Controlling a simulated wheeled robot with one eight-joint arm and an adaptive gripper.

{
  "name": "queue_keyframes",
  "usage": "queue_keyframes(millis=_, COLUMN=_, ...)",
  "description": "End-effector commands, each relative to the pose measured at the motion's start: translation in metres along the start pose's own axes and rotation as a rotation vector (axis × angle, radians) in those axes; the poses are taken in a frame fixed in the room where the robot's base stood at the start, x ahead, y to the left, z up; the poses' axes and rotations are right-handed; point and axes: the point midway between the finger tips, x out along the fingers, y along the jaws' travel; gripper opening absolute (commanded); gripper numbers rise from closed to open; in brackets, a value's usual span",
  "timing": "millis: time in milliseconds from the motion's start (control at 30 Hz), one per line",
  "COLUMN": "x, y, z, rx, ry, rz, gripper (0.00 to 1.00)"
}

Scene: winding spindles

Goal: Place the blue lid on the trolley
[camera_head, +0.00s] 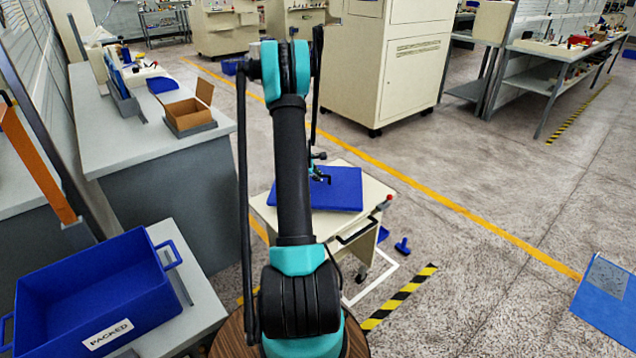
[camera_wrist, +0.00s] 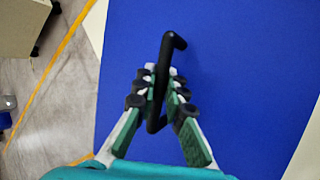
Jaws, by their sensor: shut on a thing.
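The blue lid (camera_head: 340,195) is a flat panel at the trolley's top; I cannot tell whether it rests fully on it. The trolley (camera_head: 377,204) is cream, with bare top showing around the lid. In the wrist view the lid (camera_wrist: 240,70) fills most of the picture, with a black bar handle (camera_wrist: 174,40) at its middle. My gripper (camera_wrist: 160,80) is shut on this handle, a finger on each side. In the head view my gripper (camera_head: 319,174) is small above the lid, and my arm hides the lid's left part.
A blue bin marked PACKED (camera_head: 60,290) stands at the lower left. A grey bench (camera_head: 130,135) behind it holds an open cardboard box (camera_head: 188,106). A tall cream cabinet (camera_head: 385,60) stands behind the trolley. Small blue things (camera_head: 402,245) lie on the floor. The floor to the right is mostly free.

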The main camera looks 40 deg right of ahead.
Motion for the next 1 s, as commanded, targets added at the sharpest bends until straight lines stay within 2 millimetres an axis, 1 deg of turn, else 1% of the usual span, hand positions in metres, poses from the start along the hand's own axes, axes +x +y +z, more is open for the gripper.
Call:
queue_keyframes(millis=100, x=0.014, y=-0.009, z=-0.005, rx=0.0, ry=0.0, rz=0.0, gripper=0.0)
queue_keyframes(millis=200, x=0.022, y=-0.014, z=-0.008, rx=0.0, ry=0.0, rz=0.0, gripper=0.0)
queue_keyframes(millis=533, x=0.024, y=-0.016, z=-0.009, rx=0.0, ry=0.0, rz=0.0, gripper=0.0)
queue_keyframes(millis=567, x=0.024, y=-0.015, z=-0.009, rx=0.0, ry=0.0, rz=0.0, gripper=0.14)
queue_keyframes(millis=700, x=0.024, y=-0.015, z=-0.009, rx=0.0, ry=0.0, rz=0.0, gripper=0.31)
queue_keyframes(millis=1000, x=0.023, y=-0.015, z=-0.008, rx=0.0, ry=0.0, rz=0.0, gripper=0.31)
